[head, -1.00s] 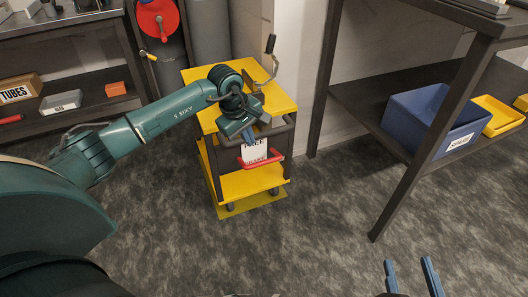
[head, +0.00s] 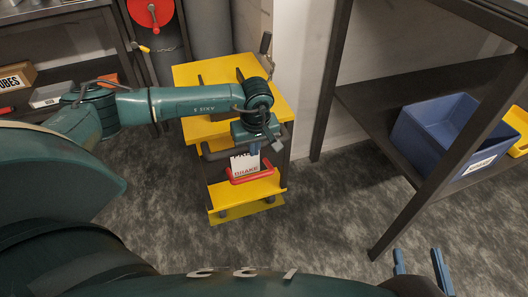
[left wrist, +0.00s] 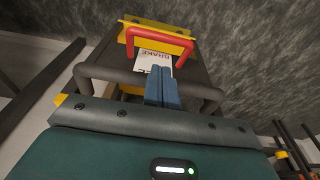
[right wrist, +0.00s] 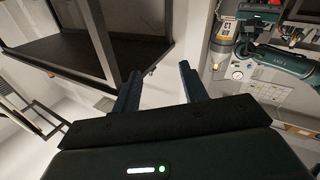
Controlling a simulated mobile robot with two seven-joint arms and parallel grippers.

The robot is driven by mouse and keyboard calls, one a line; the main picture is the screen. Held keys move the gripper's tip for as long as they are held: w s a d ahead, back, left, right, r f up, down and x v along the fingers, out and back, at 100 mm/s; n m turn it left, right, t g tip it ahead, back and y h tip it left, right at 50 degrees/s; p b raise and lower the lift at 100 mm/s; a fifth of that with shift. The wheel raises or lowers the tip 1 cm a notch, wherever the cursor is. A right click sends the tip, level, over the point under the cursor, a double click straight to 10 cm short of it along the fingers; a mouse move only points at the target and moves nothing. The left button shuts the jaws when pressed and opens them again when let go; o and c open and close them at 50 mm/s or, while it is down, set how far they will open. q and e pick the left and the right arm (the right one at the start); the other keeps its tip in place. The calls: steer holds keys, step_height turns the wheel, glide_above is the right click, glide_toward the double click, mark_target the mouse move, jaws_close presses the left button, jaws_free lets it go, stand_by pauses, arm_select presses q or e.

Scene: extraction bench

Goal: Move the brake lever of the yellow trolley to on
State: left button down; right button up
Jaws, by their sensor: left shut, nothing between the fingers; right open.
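The yellow trolley (head: 190,75) stands against the wall, with a dark push handle on its near side. Its red brake lever (head: 250,176) is a U-shaped bar low on the near side, below a white card lettered BRAKE (head: 246,163). My left gripper (head: 254,158) is shut and empty, pointing down in front of the card, above the lever. In the left wrist view the blue fingers (left wrist: 162,88) are together beside the handle (left wrist: 110,74), apart from the red lever (left wrist: 158,36). My right gripper (head: 418,262) is open and empty, low at the right, far from the trolley.
A dark shelf bench at the right holds a blue bin (head: 440,130) and a yellow tray (head: 518,125). Another shelf with small boxes (head: 45,95) is at the left. The carpet floor (head: 325,210) between trolley and right bench is clear.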

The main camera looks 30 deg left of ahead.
arm_select(q)
steer(key=b, duration=0.3)
glide_above(254, 176)
step_height(254, 176, down, 8)
steer(key=shift+f, duration=0.15)
steer(key=shift+w+a+f, duration=0.15)
steer(key=shift+f, duration=0.55)
arm_select(e)
steer(key=shift+a+t+y, duration=0.45)
steer(key=shift+t+y, duration=0.05)
steer(key=shift+y, duration=0.1)
arm_select(q)
steer(key=shift+b, duration=0.3)
arm_select(e)
steer(key=shift+s, duration=0.1)
